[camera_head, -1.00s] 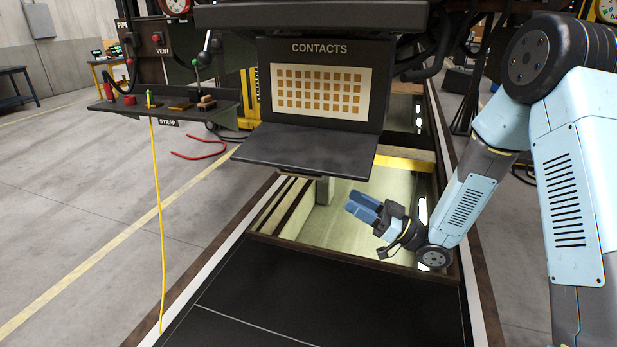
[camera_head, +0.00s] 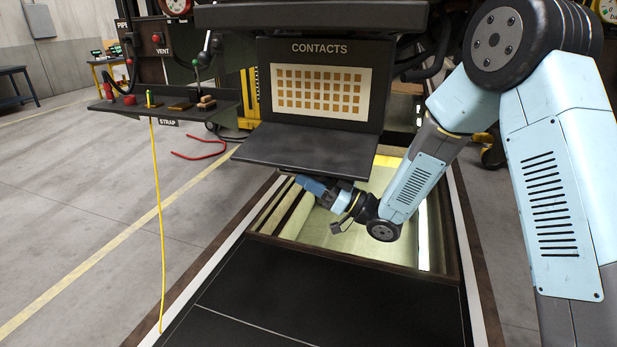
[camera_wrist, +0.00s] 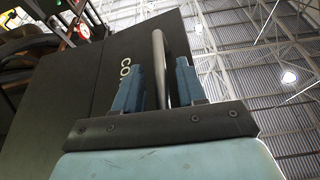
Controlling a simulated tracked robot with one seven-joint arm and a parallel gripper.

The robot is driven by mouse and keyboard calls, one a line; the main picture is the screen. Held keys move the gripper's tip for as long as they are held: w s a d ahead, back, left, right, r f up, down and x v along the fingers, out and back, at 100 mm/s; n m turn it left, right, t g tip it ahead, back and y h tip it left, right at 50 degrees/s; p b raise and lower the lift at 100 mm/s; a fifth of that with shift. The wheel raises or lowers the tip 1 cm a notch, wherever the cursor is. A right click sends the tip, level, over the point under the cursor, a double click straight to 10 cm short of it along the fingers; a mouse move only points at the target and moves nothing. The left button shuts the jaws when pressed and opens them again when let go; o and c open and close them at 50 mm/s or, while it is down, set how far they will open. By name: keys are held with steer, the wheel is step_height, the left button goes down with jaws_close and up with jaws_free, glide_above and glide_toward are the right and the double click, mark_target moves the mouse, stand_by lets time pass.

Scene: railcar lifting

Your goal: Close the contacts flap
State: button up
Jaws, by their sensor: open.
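The contacts flap (camera_head: 305,150) hangs open, about level, below the upright contacts panel (camera_head: 320,92) with its grid of orange pads. My gripper (camera_head: 310,186) is low under the flap's front edge, its blue fingers partly hidden by the flap. In the wrist view the dark face at left (camera_wrist: 75,95) bears the letters "CO" and looks like the flap's underside.
A lit pit (camera_head: 400,235) lies below the flap, with a black deck (camera_head: 330,295) in front. A shelf (camera_head: 175,108) with small parts and a hanging yellow strap (camera_head: 160,220) is at left. A dark ledge (camera_head: 310,17) overhangs the panel.

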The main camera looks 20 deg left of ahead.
steer(key=shift+a+r, duration=0.1)
steer(key=shift+a, duration=0.2)
steer(key=shift+c, duration=0.2)
jaws_close()
stand_by(0.3)
